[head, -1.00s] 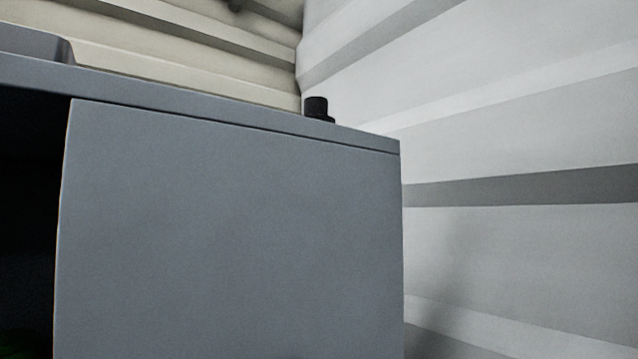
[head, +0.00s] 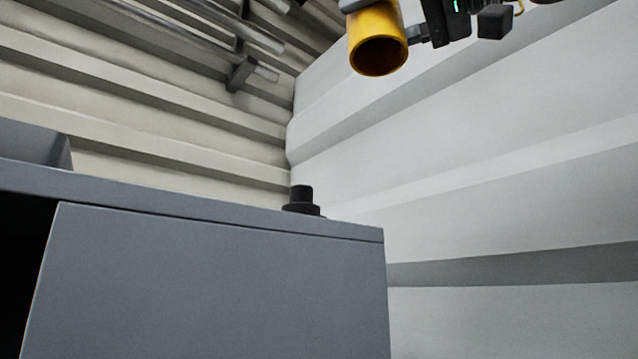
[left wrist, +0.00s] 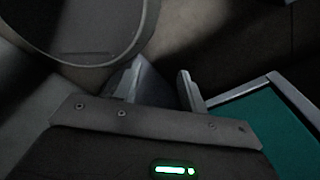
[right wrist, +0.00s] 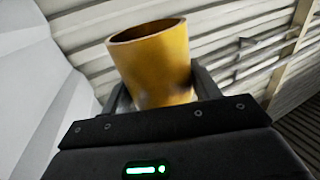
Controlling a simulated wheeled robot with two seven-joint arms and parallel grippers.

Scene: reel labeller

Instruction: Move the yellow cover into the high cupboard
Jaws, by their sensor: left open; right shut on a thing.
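The yellow cover (head: 378,45) is a hollow cylinder, high at the top of the head view with its open end facing down towards me. My right gripper (head: 408,38) is shut on it from the right. In the right wrist view the yellow cover (right wrist: 155,65) stands between the fingers of the right gripper (right wrist: 165,88), its open rim at the far end. The grey cupboard (head: 210,285) fills the lower left of the head view, below the cover, with a dark opening at its left. My left gripper (left wrist: 158,85) is open and empty in the left wrist view.
A black knob-like piece (head: 302,200) stands on the cupboard's top near its right end, and a grey raised part (head: 35,145) is at the left. Ribbed walls meet behind. A green-topped surface (left wrist: 265,130) is right of my left gripper.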

